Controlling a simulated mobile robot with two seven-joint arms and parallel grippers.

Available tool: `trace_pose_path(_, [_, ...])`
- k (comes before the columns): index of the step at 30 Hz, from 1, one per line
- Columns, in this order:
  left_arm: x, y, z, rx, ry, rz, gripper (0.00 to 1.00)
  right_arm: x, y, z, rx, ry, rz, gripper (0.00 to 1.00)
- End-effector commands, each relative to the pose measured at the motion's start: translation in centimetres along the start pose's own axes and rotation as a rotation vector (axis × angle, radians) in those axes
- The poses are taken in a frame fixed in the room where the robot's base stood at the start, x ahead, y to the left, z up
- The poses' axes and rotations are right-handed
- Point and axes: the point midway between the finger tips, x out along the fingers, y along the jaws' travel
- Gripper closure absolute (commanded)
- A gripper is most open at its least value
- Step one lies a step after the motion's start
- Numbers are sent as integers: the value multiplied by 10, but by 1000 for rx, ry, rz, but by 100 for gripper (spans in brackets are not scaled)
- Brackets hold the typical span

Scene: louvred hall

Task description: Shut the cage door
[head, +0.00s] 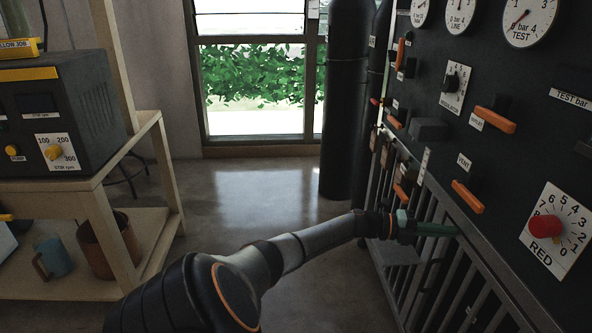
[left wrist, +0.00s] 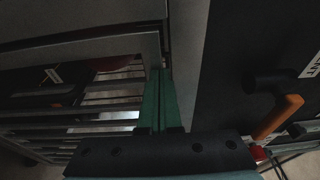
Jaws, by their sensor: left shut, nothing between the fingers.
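The barred grey cage door (head: 432,272) is under the black gauge panel at the right, and the frames do not clearly show how far it stands open. Its grey frame and bars (left wrist: 100,114) also fill the left of the left wrist view. My left gripper (head: 456,230) reaches in from the lower left, its green fingers at the door's top rail. In the left wrist view the green fingers (left wrist: 161,75) are together and empty, close beside the grey frame corner. I cannot tell whether they touch it. My right gripper is in neither view.
The black panel (head: 500,75) carries gauges, orange levers (head: 467,197) and a red knob (head: 545,227) just above the door. Dark cylinders (head: 346,100) stand behind. A wooden shelf (head: 150,125) with a black device (head: 62,112) is at left. The middle floor is clear.

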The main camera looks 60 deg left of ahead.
Motion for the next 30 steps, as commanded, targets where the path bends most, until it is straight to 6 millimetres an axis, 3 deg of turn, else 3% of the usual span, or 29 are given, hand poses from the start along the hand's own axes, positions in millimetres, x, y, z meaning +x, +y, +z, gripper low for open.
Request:
trace_pose_path(1, [14, -10, 3, 14, -35, -19, 100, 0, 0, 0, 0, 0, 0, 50])
trace_pose_path(8, [6, -9, 3, 14, -34, -17, 100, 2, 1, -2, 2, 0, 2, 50])
trace_pose_path(14, [-26, -10, 3, 10, -33, -14, 100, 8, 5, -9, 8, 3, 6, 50])
trace_pose_path(24, [-98, -7, 1, 6, -20, -9, 100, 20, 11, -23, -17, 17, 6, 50])
trace_pose_path(30, [-126, -6, -1, 6, -14, -10, 100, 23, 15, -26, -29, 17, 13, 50])
